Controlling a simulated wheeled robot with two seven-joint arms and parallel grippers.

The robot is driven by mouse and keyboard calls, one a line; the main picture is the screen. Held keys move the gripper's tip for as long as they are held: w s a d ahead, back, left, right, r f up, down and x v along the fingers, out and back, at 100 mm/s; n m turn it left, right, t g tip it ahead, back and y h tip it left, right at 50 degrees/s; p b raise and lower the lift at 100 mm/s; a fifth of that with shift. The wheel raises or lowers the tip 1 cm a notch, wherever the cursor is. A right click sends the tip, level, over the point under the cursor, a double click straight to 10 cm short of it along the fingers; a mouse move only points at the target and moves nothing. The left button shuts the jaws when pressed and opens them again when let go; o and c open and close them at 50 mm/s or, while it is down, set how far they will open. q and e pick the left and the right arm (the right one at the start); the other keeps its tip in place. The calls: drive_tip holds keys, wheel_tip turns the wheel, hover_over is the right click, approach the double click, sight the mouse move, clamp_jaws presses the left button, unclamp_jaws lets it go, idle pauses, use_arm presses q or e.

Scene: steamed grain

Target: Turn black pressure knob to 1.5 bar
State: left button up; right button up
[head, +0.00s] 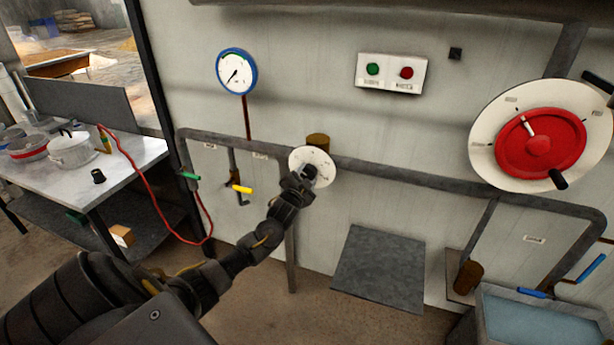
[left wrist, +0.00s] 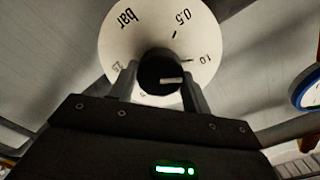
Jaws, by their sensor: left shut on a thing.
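The black pressure knob (left wrist: 160,70) sits at the centre of a white round dial (left wrist: 145,25) marked "bar", 0.5 and 1.0. Its white line points right in the left wrist view, near the 1.0 mark and slightly to the lower side of it. The lower dial labels are partly hidden by the knob and fingers. My left gripper (left wrist: 158,76) is shut on the knob, one finger on each side. In the head view my left gripper (head: 304,181) reaches the white dial (head: 316,158) on the wall pipe. My right gripper is not in view.
A blue-rimmed pressure gauge (head: 237,72) hangs upper left, its needle pointing lower left. A red handwheel (head: 540,143) is at right. A yellow-handled valve (head: 241,189) is left of the dial. A green and red button box (head: 391,73) is above. A table with pots (head: 72,149) stands left.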

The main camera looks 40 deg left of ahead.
use_arm(q)
drive_tip(key=m, duration=0.5)
drive_tip(key=shift+m+p, duration=0.35)
drive_tip(key=shift+m, duration=0.05)
drive_tip(key=m, duration=0.4)
drive_tip(key=shift+p, duration=0.35)
drive_tip(key=shift+m, duration=0.8)
drive_tip(key=shift+f, duration=0.1)
drive_tip(key=o, duration=1)
